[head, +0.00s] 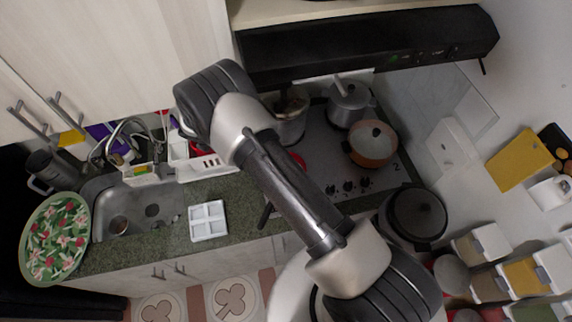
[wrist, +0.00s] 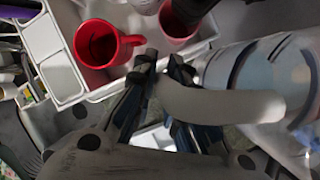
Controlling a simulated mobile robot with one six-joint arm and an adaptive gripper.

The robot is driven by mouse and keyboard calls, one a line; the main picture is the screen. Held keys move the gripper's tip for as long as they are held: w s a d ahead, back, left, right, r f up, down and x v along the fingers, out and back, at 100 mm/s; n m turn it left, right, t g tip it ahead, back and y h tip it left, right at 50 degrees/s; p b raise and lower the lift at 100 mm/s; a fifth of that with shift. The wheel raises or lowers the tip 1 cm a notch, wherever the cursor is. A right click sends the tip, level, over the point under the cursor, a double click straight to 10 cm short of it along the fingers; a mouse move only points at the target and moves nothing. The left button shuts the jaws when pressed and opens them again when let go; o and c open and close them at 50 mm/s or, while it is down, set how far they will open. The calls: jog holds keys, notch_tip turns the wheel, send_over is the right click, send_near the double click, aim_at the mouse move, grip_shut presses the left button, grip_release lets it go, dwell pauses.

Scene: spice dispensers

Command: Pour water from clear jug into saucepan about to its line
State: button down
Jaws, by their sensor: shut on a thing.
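The clear jug (wrist: 270,78), with blue bands, fills the right of the wrist view. Its pale curved handle (wrist: 230,102) runs to my gripper (wrist: 163,78), which is shut on it. The jug's tilt and water level cannot be told. In the head view my arm hides the gripper, and I cannot make out the jug. A red rim (head: 299,160) and a dark handle (head: 265,214) show on either side of my arm at the hob's left; they may belong to the saucepan. Its inside and line are hidden.
Red mugs (wrist: 97,42) stand in a white rack (wrist: 60,68) beside the gripper. The hob holds a lidded copper pot (head: 372,144) and a steel pot (head: 349,103). A sink (head: 150,211) and white divided tray (head: 207,221) are left. A hood (head: 370,45) overhangs the back.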

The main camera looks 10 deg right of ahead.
jog(key=shift+a+f+g+h+b, duration=0.2)
jog(key=shift+f+g+h+b, duration=0.15)
jog(key=shift+f, duration=0.9)
jog(key=shift+w+f+h+b, duration=0.15)
jog(key=shift+f+h+b, duration=0.15)
jog(key=shift+b, duration=0.3)
jog(key=shift+f+b, duration=0.3)
jog(key=shift+b, duration=0.3)
jog(key=shift+r+p, duration=1.1)
jog(key=shift+r, duration=1.55)
